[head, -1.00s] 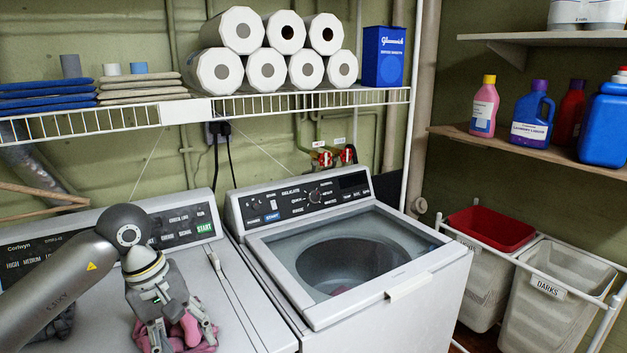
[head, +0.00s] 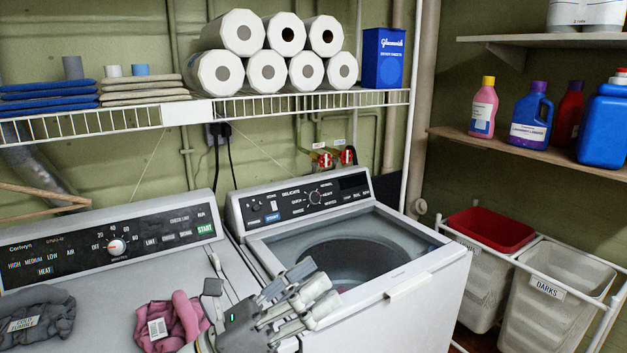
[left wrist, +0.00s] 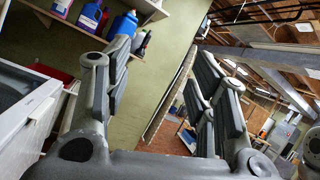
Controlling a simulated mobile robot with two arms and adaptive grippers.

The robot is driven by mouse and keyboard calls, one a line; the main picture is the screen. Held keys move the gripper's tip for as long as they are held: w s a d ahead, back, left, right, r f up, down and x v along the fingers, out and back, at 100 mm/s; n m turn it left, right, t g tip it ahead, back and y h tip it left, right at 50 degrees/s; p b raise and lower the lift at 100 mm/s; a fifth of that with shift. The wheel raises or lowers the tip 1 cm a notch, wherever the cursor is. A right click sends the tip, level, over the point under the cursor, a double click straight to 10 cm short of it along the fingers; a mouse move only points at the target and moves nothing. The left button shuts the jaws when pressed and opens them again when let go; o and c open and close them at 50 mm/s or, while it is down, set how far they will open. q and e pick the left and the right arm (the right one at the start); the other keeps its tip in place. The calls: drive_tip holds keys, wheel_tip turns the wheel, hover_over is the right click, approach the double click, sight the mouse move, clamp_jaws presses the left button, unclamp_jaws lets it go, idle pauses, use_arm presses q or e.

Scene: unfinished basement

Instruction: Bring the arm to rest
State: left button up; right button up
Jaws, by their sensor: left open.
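My left gripper (head: 306,284) is open and empty in the head view. It is turned sideways, in front of the washer's front left corner, with its fingers pointing up and to the right. In the left wrist view the two grey fingers (left wrist: 163,80) stand wide apart with nothing between them. A pink cloth with a white tag (head: 170,325) lies crumpled on the left machine's top, left of the gripper and apart from its fingers. My right gripper is in neither view.
The washer (head: 445,262) has a glass-windowed top beside the gripper. The left machine (head: 110,285) also carries a grey cloth (head: 36,318). A wire shelf (head: 280,104) with paper rolls hangs above. White-framed hampers (head: 560,285) stand at the right.

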use_arm(q)
drive_tip(key=w+a+f+n+t+y, duration=0.25)
drive_tip(key=a+n+t+y, duration=0.35)
drive_tip(key=n, duration=0.5)
drive_tip(key=w+a+f+n+t+y, duration=0.25)
drive_tip(key=a+n+t+y, duration=0.35)
drive_tip(key=n, duration=0.5)
drive_tip(key=s+a+f+n+g+y, duration=0.25)
drive_tip(key=f+n+y, duration=0.25)
drive_tip(key=f+n, duration=0.25)
drive_tip(key=s+a+f+n+g+y, duration=0.2)
drive_tip(key=a+f+n+g+y, duration=0.3)
drive_tip(key=f, duration=0.4)
drive_tip(key=s+f+n+g+h, duration=0.1)
drive_tip(key=s+f+n+g, duration=0.4)
drive_tip(key=s+f, duration=0.5)
drive_tip(key=s+f+n+g, duration=0.4)
drive_tip(key=s+f+g, duration=0.3)
drive_tip(key=s, duration=0.5)
wheel_tip(320, 180, down, 26)
drive_tip(key=s, duration=0.2)
drive_tip(key=s+a+f, duration=0.1)
drive_tip(key=s+f, duration=0.7)
drive_tip(key=s+a+f, duration=0.2)
drive_tip(key=s+f, duration=0.5)
drive_tip(key=s, duration=0.1)
drive_tip(key=shift+s+a+f+g, duration=0.3)
drive_tip(key=shift+s+f+g, duration=0.05)
drive_tip(key=shift+f+g, duration=0.1)
drive_tip(key=shift+m, duration=0.25)
